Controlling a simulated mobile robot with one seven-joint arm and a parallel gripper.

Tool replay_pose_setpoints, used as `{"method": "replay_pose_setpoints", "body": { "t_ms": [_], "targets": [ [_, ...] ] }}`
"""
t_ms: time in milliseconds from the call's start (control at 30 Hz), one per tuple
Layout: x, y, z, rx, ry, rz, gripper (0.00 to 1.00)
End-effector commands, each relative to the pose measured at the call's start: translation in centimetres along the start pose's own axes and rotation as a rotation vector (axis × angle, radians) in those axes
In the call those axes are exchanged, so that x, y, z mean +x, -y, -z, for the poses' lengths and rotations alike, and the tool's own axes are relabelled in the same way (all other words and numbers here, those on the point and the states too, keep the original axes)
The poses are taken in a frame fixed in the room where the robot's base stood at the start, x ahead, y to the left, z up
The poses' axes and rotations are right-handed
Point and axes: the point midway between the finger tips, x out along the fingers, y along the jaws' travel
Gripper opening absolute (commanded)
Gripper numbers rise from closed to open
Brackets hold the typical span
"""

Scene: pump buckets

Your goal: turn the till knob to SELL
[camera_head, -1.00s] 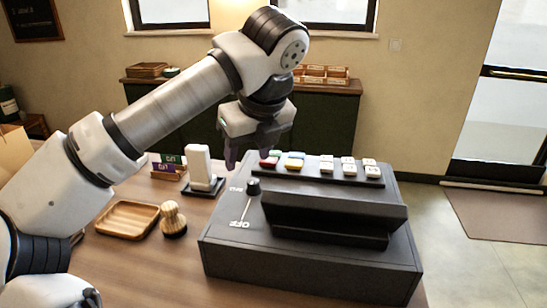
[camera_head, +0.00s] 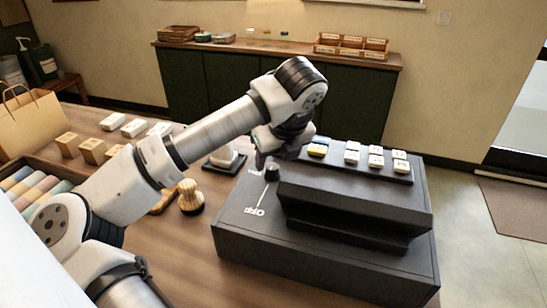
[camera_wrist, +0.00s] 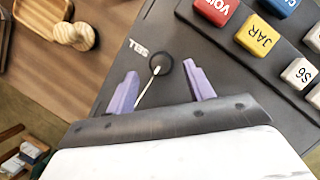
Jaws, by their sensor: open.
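The black till knob (camera_head: 272,173) stands on the dark till (camera_head: 330,258), left of its raised display block. A white line runs from the knob toward the OFF label (camera_head: 254,211). In the wrist view the knob (camera_wrist: 163,62) shows a white mark on top, and the SELL label (camera_wrist: 138,46) is left of it. My gripper (camera_wrist: 160,78) is open and empty, its purple fingers to the left and right of the knob in that picture. I cannot tell its height above the knob. In the head view my gripper (camera_head: 272,147) is just above the knob, fingertips unclear.
Coloured and white keys (camera_head: 375,160) stand on the till behind the display block (camera_head: 350,205). A wooden stamp (camera_head: 190,198) stands left of the till, near a white-topped item (camera_head: 224,158). Small boxes (camera_head: 92,151) and a paper bag (camera_head: 28,125) are further left.

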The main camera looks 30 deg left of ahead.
Motion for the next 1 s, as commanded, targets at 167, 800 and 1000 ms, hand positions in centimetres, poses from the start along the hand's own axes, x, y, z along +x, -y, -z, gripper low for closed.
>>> {"method": "replay_pose_setpoints", "body": {
  "t_ms": [167,800,1000],
  "targets": [
    [2.0,0.0,0.0,0.0,-0.002,0.001,0.53],
    [2.9,0.0,0.0,0.001,0.0,0.0,0.21],
    [2.9,0.0,0.0,0.003,0.0,0.001,0.08]
  ]
}}
